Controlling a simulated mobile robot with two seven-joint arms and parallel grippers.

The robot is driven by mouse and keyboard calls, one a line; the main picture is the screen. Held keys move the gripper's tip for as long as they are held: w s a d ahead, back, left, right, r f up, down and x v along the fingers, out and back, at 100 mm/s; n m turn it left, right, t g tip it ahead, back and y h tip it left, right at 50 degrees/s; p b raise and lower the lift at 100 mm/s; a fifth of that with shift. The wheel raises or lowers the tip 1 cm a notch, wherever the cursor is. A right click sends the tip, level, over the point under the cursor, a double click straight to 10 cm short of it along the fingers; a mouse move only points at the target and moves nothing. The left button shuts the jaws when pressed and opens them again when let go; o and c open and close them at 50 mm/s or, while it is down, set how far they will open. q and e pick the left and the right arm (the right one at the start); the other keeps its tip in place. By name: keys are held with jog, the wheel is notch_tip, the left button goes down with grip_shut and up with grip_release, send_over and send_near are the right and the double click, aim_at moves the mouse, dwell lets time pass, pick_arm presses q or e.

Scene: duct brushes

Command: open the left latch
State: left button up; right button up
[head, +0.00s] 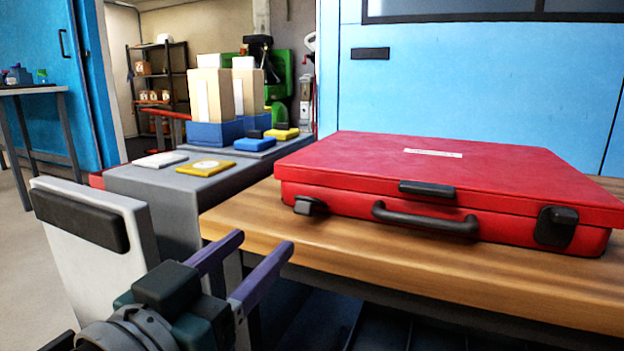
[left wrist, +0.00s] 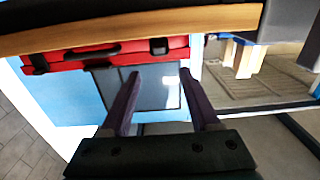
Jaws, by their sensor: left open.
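A closed red case (head: 440,165) lies flat on a wooden bench. Its left latch (head: 310,206) is a dark block on the front face near the left corner. The right latch (head: 556,226) sits near the other corner, and a dark handle (head: 425,218) is between them. My left gripper (head: 265,240) is open and empty, with two purple fingers apart, below and left of the left latch and not touching it. The left wrist view looks upside down and shows the fingers (left wrist: 155,77) and the case front (left wrist: 120,49) above them. My right gripper is not in view.
The wooden bench edge (head: 400,275) runs below the case, near my left gripper. A grey table (head: 150,179) at left holds a yellow packet (head: 206,168), a white packet and blue bins with boxes. A blue wall (head: 480,90) stands behind the case.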

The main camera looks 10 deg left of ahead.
aim_at(302, 207)
pick_arm(q)
jog(key=b+x, duration=0.4)
jog(key=x, duration=0.5)
jog(key=shift+f+b, duration=0.2)
jog(key=shift+b, duration=0.1)
jog(key=shift+w+d+r, duration=0.2)
jog(key=shift+w+d, duration=0.1)
jog(key=shift+w, duration=0.45)
jog(key=shift+c, duration=0.2)
jog(key=shift+s, duration=0.1)
grip_shut()
jog(key=shift+f+b, duration=0.15)
jog(key=shift+b, duration=0.2)
